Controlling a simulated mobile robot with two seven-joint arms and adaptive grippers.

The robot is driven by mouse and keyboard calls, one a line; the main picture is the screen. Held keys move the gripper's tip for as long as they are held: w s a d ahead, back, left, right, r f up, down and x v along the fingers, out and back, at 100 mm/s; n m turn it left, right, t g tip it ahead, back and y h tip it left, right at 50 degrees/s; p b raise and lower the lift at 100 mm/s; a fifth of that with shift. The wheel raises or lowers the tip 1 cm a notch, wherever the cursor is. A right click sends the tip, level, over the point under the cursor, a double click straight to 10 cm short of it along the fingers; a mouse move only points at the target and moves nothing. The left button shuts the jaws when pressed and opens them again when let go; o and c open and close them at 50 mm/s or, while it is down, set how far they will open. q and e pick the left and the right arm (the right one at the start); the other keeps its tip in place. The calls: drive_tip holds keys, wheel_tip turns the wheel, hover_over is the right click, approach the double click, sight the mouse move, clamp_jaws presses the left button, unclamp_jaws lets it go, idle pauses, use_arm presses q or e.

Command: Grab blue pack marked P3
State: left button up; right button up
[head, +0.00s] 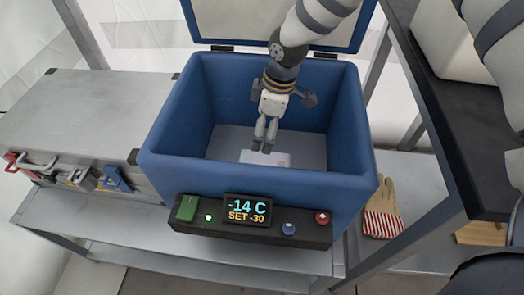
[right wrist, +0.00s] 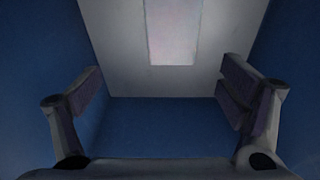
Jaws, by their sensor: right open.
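One pale, whitish flat pack (head: 265,158) lies on the floor of the open blue cooler box (head: 255,184). No blue colour or P3 mark can be read on it. In the right wrist view the pack (right wrist: 173,32) is a pale rectangle at the top centre, beyond the fingers. My right gripper (head: 265,146) reaches down inside the box, above the pack and partly in front of it in the head view. In the right wrist view its fingers (right wrist: 160,88) are wide apart with nothing between them. My left gripper is not in view.
The box's blue walls surround my right gripper, and its lid (head: 225,22) stands open behind. A control panel (head: 246,209) on the front reads -14 C, SET -30. A grey case (head: 85,112) stands left; a striped glove (head: 383,212) lies right.

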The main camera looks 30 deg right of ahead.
sight(265, 160)
drive_tip(key=shift+g, duration=0.4)
drive_tip(key=f, duration=0.3)
drive_tip(key=s+f+b, duration=0.1)
drive_tip(key=f, duration=0.7)
drive_tip(key=shift+s+a+b, duration=0.25)
drive_tip(key=shift+a+b, duration=0.05)
drive_tip(key=shift+a, duration=0.1)
drive_tip(key=shift+w+f, duration=0.1)
drive_tip(key=shift+f, duration=0.45)
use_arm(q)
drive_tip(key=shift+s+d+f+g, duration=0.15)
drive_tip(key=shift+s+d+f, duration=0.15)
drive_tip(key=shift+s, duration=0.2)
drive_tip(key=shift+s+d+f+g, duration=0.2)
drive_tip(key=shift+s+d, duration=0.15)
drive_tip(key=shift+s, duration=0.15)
use_arm(e)
drive_tip(key=shift+r, duration=0.1)
drive_tip(key=shift+c, duration=0.6)
drive_tip(key=c, duration=1.3)
